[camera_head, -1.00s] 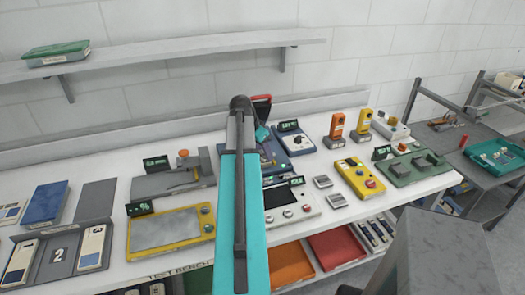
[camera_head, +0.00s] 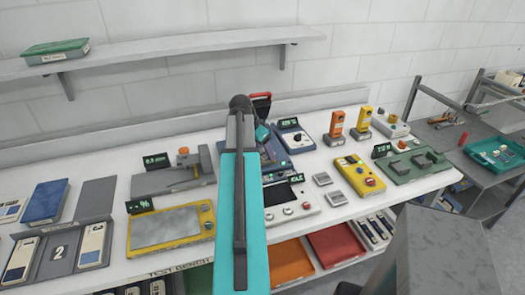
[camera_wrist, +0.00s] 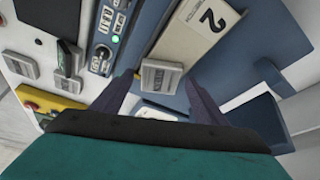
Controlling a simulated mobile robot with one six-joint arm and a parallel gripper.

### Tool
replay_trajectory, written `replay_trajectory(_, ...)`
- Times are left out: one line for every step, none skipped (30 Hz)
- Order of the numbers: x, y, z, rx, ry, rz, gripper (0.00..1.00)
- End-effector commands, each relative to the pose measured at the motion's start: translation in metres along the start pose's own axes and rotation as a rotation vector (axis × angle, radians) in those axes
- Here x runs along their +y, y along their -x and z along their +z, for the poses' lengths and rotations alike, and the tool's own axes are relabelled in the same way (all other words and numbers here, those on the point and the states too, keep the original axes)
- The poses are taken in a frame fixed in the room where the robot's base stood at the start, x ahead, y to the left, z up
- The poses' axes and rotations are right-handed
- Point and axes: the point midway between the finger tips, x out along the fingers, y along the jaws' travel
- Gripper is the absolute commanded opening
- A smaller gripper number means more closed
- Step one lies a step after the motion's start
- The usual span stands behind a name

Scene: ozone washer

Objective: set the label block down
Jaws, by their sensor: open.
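A small grey block with a ribbed or printed face (camera_wrist: 161,76), which looks like the label block, sits on the blue surface of a device in the wrist view. My gripper (camera_wrist: 160,84) is open, with one dark finger on each side of the block and visible gaps to it. The block's lower edge is near a white patch on the blue surface; I cannot tell whether it rests fully flat. In the head view my teal arm hides most of the blue device (camera_head: 280,166), and the block cannot be made out there.
Two similar grey blocks lie on the white bench (camera_head: 322,179). A white instrument (camera_head: 303,203), a yellow box (camera_head: 358,175) and a yellow-framed pad (camera_head: 168,228) stand around. A raised blue part stands right of my fingers.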

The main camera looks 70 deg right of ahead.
Motion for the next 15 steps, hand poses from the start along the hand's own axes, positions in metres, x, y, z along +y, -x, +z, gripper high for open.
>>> replay_trajectory(0.0,0.001,-0.001,0.0,0.0,0.0,0.67)
replay_trajectory(0.0,0.002,-0.001,0.0,0.0,0.0,0.67)
replay_trajectory(0.0,0.004,-0.002,0.0,0.0,0.0,0.67)
replay_trajectory(0.0,0.004,-0.001,0.0,0.0,0.0,0.67)
replay_trajectory(0.0,0.005,-0.001,0.0,0.0,0.0,0.67)
replay_trajectory(0.0,0.007,-0.001,0.001,0.0,-0.001,0.67)
replay_trajectory(0.0,0.009,-0.001,0.001,0.0,-0.001,0.67)
replay_trajectory(0.0,0.011,-0.001,0.001,0.0,-0.001,0.67)
replay_trajectory(0.0,0.013,-0.001,0.001,0.0,-0.001,0.67)
replay_trajectory(0.0,0.016,-0.001,0.001,0.0,-0.001,0.67)
replay_trajectory(0.0,0.018,-0.001,0.001,0.0,-0.001,0.67)
replay_trajectory(0.0,0.022,-0.001,0.001,0.0,-0.001,0.67)
replay_trajectory(0.0,0.025,-0.001,0.001,-0.001,-0.001,0.67)
replay_trajectory(0.0,0.029,-0.001,0.002,-0.001,-0.002,0.67)
replay_trajectory(0.0,0.033,-0.001,0.002,0.0,-0.002,0.67)
